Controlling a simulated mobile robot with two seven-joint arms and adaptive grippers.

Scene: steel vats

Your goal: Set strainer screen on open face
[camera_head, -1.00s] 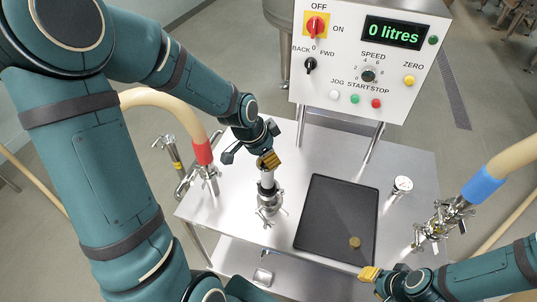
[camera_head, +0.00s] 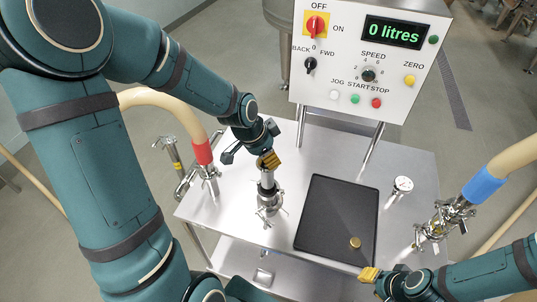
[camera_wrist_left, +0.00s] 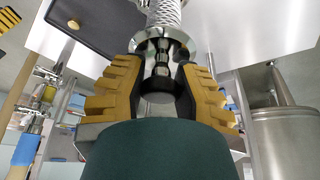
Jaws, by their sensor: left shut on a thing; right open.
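My left gripper (camera_head: 268,160) is above the left part of the steel table, with its yellow fingers shut on the metal strainer screen. In the left wrist view the fingers (camera_wrist_left: 160,90) close around its stem, and a round flange and the perforated screen (camera_wrist_left: 164,14) extend beyond them. In the head view the held metal part stands directly over a clamped steel fitting (camera_head: 268,203). The fingers and the fitting hide how far the screen sits in it or whether they touch. My right gripper (camera_head: 369,274) is open at the table's front right edge, apart from the fitting.
A black tray (camera_head: 325,225) with a small brass-coloured disc (camera_head: 355,242) lies right of the fitting. A gauge (camera_head: 402,185) and a blue-banded hose (camera_head: 483,186) are farther right. A red-banded hose (camera_head: 203,152) is at left. The control panel (camera_head: 360,55) reads 0 litres.

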